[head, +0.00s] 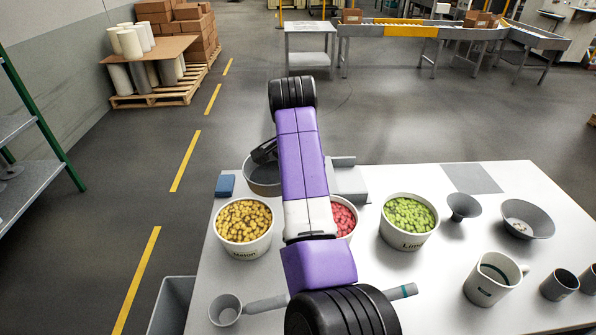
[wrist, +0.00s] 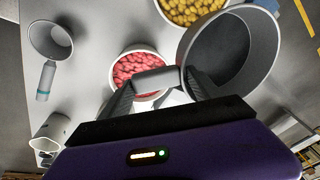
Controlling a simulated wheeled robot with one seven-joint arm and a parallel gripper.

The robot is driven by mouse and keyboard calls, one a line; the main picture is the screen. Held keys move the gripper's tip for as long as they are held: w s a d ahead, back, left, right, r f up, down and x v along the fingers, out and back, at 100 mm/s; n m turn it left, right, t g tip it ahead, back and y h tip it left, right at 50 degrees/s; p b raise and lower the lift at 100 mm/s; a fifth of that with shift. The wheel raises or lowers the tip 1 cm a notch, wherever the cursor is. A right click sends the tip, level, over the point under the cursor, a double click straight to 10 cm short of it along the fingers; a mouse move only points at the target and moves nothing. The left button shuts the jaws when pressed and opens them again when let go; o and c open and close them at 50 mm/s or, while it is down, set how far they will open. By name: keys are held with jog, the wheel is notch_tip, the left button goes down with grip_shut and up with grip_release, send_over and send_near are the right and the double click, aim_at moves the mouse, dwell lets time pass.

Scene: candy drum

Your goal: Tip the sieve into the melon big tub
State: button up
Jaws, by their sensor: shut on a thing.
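My gripper (wrist: 160,90) is shut on the straight grey handle of the sieve (wrist: 188,62), a deep round grey vessel. In the wrist view its inside is dark and no contents can be made out. In the head view the sieve (head: 262,188) is behind and slightly right of the melon big tub (head: 243,251), partly hidden by my purple arm. The melon tub is white, labelled "Melon" and full of yellow candies; its rim also shows at the top of the wrist view (wrist: 172,28). The dark gripper (head: 264,152) is partly hidden in the head view.
A tub of red candies (head: 356,222) is half hidden by my arm. The Lime tub (head: 408,241) stands right of it. A blue block (head: 225,186), grey scoop (head: 225,311), funnel (head: 463,207), bowl (head: 527,220) and mug (head: 490,280) are on the white table (head: 440,270).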

jog(key=shift+w+f+g+y, duration=0.1)
jog(key=shift+g+y, duration=0.2)
jog(key=shift+y, duration=0.2)
jog(key=shift+d, duration=0.1)
notch_tip(320, 180, up, 3)
jog(key=p, duration=0.3)
jog(key=shift+p, duration=0.4)
